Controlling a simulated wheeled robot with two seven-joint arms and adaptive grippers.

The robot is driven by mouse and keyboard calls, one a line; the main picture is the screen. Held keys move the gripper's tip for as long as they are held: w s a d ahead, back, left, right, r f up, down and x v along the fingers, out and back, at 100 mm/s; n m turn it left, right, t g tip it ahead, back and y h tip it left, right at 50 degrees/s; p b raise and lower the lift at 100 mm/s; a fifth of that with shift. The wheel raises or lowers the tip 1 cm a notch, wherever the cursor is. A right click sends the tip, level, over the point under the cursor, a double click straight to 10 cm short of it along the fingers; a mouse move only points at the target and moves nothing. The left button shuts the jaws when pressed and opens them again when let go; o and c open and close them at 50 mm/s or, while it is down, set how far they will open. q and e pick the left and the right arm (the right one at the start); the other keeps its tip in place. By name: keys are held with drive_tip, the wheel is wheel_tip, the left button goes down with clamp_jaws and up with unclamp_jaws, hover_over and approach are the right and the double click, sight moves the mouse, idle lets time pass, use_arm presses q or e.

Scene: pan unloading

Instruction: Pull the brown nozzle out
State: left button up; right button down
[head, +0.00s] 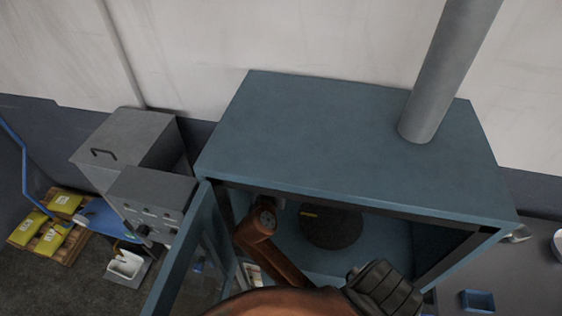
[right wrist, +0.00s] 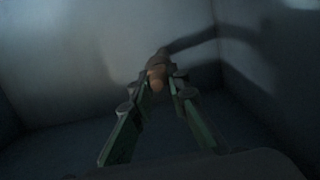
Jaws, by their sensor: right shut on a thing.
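The brown nozzle (right wrist: 156,78) shows in the right wrist view as a small rounded brown end near the middle. My right gripper (right wrist: 160,86) has its two fingers closed in on either side of it, so it is shut on the nozzle. In the head view my right gripper and the nozzle cannot be made out; my brown arm reaches into the open blue cabinet (head: 340,130). My left gripper is not in view.
The cabinet's glazed door (head: 180,262) stands open at its left. A dark round disc (head: 331,230) is inside. A grey pipe (head: 445,75) rises from the cabinet top. A grey machine (head: 150,195) stands to the left, and a blue tray (head: 478,300) is at right.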

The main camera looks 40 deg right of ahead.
drive_tip(key=shift+s+a, duration=0.25)
drive_tip(key=shift+a, duration=0.1)
idle(0.3)
drive_tip(key=shift+f+b+v, duration=0.15)
drive_tip(key=shift+b+v, duration=0.15)
drive_tip(key=shift+v, duration=0.55)
drive_tip(key=shift+f+b+v, duration=0.1)
drive_tip(key=shift+b+v, duration=0.2)
drive_tip(key=shift+v, duration=0.55)
